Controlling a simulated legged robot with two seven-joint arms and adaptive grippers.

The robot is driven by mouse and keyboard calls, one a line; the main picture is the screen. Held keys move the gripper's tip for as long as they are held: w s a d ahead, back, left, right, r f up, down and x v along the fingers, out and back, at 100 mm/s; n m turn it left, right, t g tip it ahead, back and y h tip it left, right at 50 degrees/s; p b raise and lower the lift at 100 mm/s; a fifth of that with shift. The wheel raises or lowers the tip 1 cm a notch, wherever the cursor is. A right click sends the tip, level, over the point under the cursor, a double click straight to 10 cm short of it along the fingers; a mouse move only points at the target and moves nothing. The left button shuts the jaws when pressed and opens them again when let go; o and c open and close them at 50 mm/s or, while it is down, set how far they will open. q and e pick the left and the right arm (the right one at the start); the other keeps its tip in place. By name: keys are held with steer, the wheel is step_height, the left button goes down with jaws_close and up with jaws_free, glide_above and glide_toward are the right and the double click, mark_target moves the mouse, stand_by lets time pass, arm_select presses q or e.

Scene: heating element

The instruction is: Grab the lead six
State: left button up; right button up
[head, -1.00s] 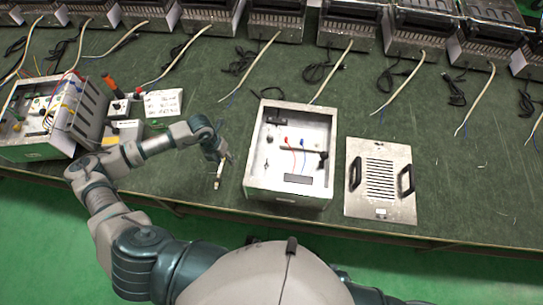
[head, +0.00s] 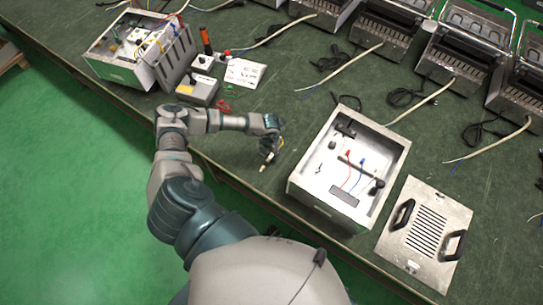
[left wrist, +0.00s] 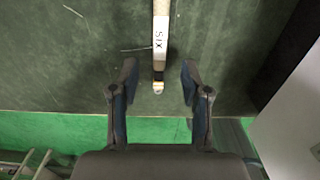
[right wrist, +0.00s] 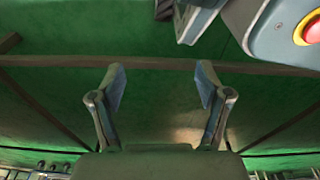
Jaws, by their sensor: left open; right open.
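The lead six is a pale cable end with a white label reading "Six" (left wrist: 160,38). In the left wrist view it hangs off the top edge and its tip ends between my left fingers. My left gripper (left wrist: 158,82) is open, one finger on each side of the lead, with gaps on both sides. In the head view my left gripper (head: 267,158) is just left of the open metal box, and the lead is mostly hidden there. My right gripper (right wrist: 161,76) is open and empty in the right wrist view, and it is not seen in the head view.
The open metal box (head: 300,190) holds red and blue wires. A vented cover with two black handles (head: 455,212) lies to its right. Another opened unit (head: 120,72) and small grey boxes stand at the left. Several heaters with cables line the back.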

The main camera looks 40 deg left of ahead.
mark_target(270, 157)
arm_select(q)
step_height(270, 157, down, 3)
steer(key=shift+w+a+f, duration=0.1)
steer(key=shift+a, duration=0.05)
steer(key=shift+f, duration=0.4)
arm_select(e)
steer(key=shift+w+r, duration=0.65)
steer(key=shift+r, duration=0.05)
arm_select(q)
steer(key=shift+r, duration=0.1)
jaws_close()
